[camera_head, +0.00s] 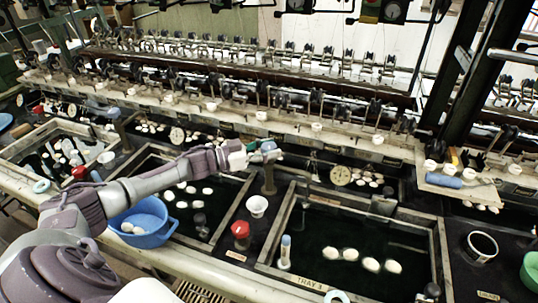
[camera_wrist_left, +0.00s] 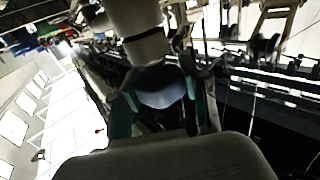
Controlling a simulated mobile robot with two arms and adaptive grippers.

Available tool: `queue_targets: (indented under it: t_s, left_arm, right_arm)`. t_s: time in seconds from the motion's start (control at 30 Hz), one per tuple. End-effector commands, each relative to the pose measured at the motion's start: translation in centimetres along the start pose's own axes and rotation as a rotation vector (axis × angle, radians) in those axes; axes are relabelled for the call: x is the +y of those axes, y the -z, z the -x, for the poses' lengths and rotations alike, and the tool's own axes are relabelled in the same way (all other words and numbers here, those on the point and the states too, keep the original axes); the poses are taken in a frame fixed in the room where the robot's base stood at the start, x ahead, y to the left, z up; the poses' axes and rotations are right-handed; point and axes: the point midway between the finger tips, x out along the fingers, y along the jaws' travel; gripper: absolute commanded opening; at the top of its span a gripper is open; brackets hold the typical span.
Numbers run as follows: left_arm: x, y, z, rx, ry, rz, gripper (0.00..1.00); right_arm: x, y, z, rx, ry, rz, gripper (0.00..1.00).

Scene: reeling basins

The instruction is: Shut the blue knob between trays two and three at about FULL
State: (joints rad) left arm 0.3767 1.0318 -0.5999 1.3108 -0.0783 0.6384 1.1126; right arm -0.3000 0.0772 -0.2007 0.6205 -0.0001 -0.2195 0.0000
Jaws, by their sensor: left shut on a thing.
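The blue knob (camera_head: 269,147) tops a grey-brown post between the middle tray (camera_head: 217,233) and the tray labelled TRAY 3 (camera_head: 436,262). My left gripper (camera_head: 258,153) reaches it from the left and is shut on it. In the left wrist view, the knob (camera_wrist_left: 160,90) shows as a pale blue rounded shape between the teal-lined fingers of the left gripper (camera_wrist_left: 160,100). Any FULL mark and the knob's setting are too small or hidden to read. My right gripper is not in view.
A blue bowl (camera_head: 148,226) with cocoons stands under my left arm. A white cup (camera_head: 257,206) and a red-topped jar (camera_head: 241,230) stand near the post. A round dial (camera_head: 340,175) is behind tray three. Another blue knob (camera_head: 109,112) is further left.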

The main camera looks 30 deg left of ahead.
Motion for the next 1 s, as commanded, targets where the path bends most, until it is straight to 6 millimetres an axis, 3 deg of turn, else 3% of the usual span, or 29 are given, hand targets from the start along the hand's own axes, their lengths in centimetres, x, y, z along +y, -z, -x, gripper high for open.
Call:
queue_targets:
  t_s: [0.03, 0.1, 0.5, 1.0]
  left_arm:
    - [-0.3, -0.5, 0.0, 0.001, -0.038, -0.008, 0.10]
    - [-0.3, -0.5, 0.0, 0.002, -0.095, -0.006, 0.10]
    - [-0.2, -0.3, -0.1, 0.003, -0.354, -0.002, 0.10]
    - [-0.1, 0.0, 0.0, 0.001, -0.440, 0.000, 0.10]
  right_arm:
    - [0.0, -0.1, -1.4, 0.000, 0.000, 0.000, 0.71]
    - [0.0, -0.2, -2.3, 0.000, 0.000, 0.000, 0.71]
    - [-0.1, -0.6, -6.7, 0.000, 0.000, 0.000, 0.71]
    - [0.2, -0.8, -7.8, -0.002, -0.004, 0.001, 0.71]
